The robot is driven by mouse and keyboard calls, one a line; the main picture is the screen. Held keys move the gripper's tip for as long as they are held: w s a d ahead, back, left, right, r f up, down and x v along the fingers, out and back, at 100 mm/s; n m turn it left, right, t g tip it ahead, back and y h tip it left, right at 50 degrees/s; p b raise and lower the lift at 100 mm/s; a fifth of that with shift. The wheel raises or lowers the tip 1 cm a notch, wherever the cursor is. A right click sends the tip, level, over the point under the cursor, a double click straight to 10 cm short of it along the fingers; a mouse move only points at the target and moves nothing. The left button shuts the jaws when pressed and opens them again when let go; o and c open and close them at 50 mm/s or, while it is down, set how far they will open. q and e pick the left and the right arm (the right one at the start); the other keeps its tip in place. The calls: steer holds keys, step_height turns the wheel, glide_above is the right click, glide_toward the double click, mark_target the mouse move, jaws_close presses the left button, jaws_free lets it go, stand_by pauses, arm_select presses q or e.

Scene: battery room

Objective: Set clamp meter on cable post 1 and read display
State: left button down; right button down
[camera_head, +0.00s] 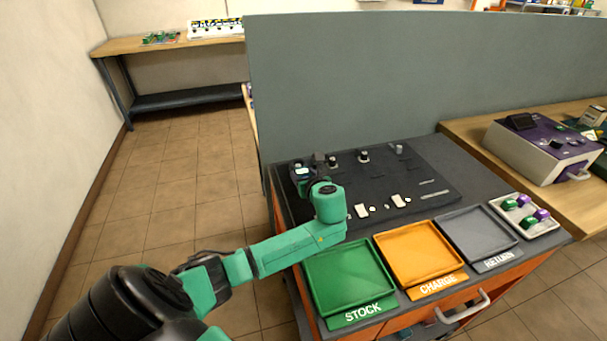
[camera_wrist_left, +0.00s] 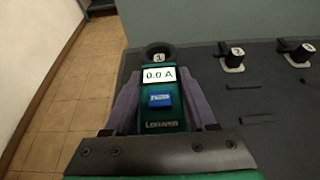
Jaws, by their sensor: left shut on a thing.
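My left gripper (camera_head: 309,183) is over the left end of the dark cable panel (camera_head: 430,172). In the left wrist view its purple fingers (camera_wrist_left: 164,108) are shut on the green clamp meter (camera_wrist_left: 164,126). The meter's white display (camera_wrist_left: 159,75) reads 0.0 A above a blue label. A dark round shape with a tag marked 1 (camera_wrist_left: 158,57) shows just past the meter's top. I cannot tell whether the jaw is around cable post 1 or only in front of it. Other tagged posts (camera_wrist_left: 233,61) stand to the right. My right gripper is out of view.
Green STOCK (camera_head: 315,303), orange CHARGE (camera_head: 384,246) and grey RETURN (camera_head: 449,226) trays line the front. A white tray (camera_head: 533,232) holds green and purple items. A grey partition (camera_head: 350,80) stands behind. A purple-topped device (camera_head: 545,148) sits at right. Open floor lies left.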

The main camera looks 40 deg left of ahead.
arm_select(q)
steer(key=shift+f, duration=0.25)
steer(key=shift+c, duration=2.4)
jaws_free()
steer(key=p+v, duration=0.4)
steer(key=shift+r, duration=0.2)
steer(key=p+v, duration=0.5)
steer(key=shift+p+v, duration=0.75)
steer(key=shift+v, duration=0.25)
steer(key=shift+s+f, duration=0.1)
steer(key=shift+f, duration=0.15)
